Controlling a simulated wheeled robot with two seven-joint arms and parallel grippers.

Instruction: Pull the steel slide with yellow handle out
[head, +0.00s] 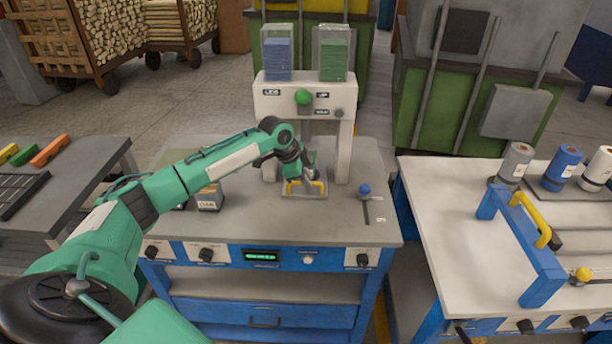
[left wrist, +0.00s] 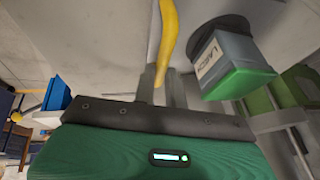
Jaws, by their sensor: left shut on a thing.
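The yellow handle (head: 291,189) of the steel slide is low at the front of the white press frame, on the grey bench top. My left gripper (head: 304,186) reaches down from the left and is shut on this handle. In the left wrist view the yellow handle (left wrist: 170,35) runs down to my gripper's fingers (left wrist: 165,88). The steel slide itself is mostly hidden by the gripper and hard to tell from the bench. My right gripper is in neither view.
The white press frame (head: 268,107) carries a green knob and two clear bins of blue and green pieces. A small labelled box (head: 210,198) stands left of the handle. A blue-knobbed lever (head: 365,190) is at the right. Bare bench top (head: 270,228) lies in front.

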